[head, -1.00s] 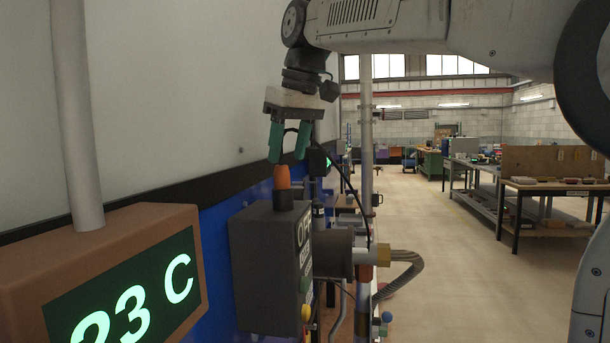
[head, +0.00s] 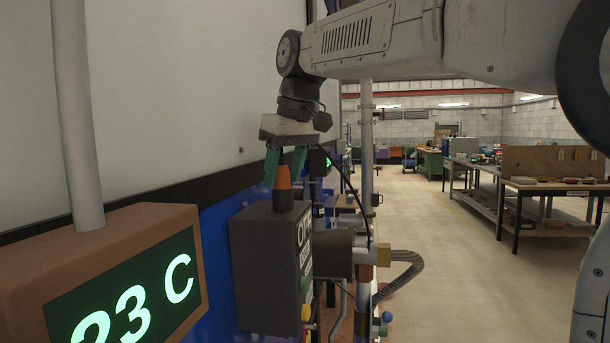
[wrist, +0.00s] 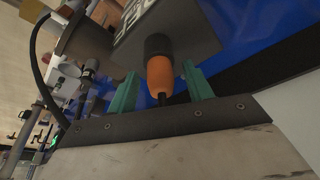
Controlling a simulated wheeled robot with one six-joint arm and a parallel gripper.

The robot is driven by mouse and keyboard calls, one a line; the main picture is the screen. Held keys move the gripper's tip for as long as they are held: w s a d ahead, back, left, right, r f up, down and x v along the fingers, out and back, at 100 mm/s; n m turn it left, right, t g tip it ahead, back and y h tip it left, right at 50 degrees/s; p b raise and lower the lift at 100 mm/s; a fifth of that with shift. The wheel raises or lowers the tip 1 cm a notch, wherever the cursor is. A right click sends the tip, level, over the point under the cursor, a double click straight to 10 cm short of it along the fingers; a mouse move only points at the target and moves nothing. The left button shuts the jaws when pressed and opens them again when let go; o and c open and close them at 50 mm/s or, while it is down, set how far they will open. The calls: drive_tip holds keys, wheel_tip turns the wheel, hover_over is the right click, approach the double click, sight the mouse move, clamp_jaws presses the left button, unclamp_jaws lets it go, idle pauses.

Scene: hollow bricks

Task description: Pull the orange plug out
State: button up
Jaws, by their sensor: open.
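The orange plug (head: 283,177) stands upright on top of a dark grey control box (head: 262,262), seated in a dark collar. My gripper (head: 283,180) points down over it with its green fingers open. In the head view the fingers are at the height of the plug's upper part. In the wrist view the plug (wrist: 160,76) lies between the two green fingers (wrist: 160,92), with a visible gap on each side. A dark pin or cable stub extends from its tip towards the gripper's palm.
A brown display (head: 100,275) reading 23 C stands at the left front. A pale wall panel (head: 170,90) is close behind the gripper. A vertical pipe (head: 366,150), a thin black cable and a corrugated hose (head: 405,270) are to the right.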

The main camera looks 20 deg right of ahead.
sight(282, 150)
drive_tip(key=c, duration=1)
drive_tip(key=shift+r, duration=0.1)
drive_tip(key=shift+r, duration=2)
drive_tip(key=shift+r, duration=0.2)
drive_tip(key=shift+r, duration=2.5)
drive_tip(key=shift+s, duration=0.1)
drive_tip(key=shift+s+r, duration=0.35)
drive_tip(key=shift+s, duration=0.65)
drive_tip(key=shift+s+r, duration=0.3)
drive_tip(key=shift+s, duration=0.65)
drive_tip(key=shift+s+r, duration=0.35)
drive_tip(key=shift+s, duration=0.65)
